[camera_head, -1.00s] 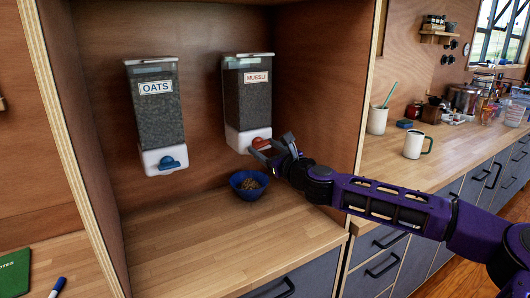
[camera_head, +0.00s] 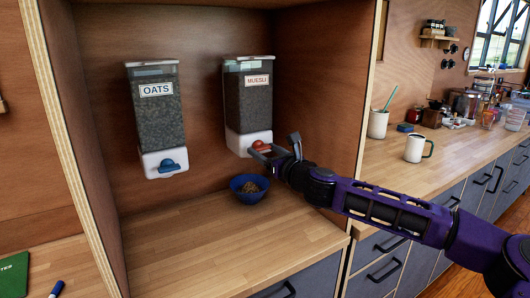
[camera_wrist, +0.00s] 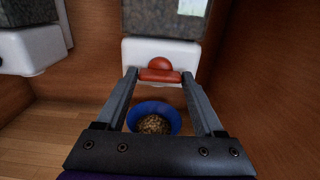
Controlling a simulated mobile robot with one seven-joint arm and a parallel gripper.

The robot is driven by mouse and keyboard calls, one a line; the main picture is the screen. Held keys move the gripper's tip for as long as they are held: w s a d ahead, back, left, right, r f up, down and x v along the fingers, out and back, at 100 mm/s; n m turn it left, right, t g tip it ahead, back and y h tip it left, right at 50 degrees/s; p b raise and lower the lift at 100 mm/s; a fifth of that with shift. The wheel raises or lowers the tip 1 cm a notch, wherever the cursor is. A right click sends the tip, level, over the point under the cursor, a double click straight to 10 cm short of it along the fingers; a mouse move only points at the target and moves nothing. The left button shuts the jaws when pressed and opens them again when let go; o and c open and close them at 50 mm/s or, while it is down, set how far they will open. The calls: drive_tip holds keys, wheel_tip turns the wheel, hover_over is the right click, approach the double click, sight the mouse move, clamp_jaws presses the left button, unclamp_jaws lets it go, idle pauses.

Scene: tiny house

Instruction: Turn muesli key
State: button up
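The muesli dispenser (camera_head: 248,100) hangs on the back wall of the niche, with a clear container, a white base and a MUESLI label. Its red key (camera_head: 259,145) is on the front of the base. In the wrist view the key (camera_wrist: 160,75) shows as a round knob with a flat bar. My gripper (camera_head: 277,146) is at the key from the right. In the wrist view the fingers (camera_wrist: 159,76) stand apart, one on each side of the bar, with tips very close to its ends; contact cannot be told. A blue bowl (camera_head: 240,193) with some brown grain sits below.
An oats dispenser (camera_head: 158,115) with a blue key (camera_head: 169,165) hangs to the left. The niche's wooden side panel (camera_head: 350,110) stands close to the right of my gripper. The counter (camera_head: 190,255) in front of the bowl is clear. A white mug (camera_head: 413,148) stands on the right counter.

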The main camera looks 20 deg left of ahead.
drive_tip(key=o, duration=0.3)
drive_tip(key=v, duration=1.7)
drive_tip(key=shift+s, duration=0.25)
drive_tip(key=shift+d+f, duration=0.1)
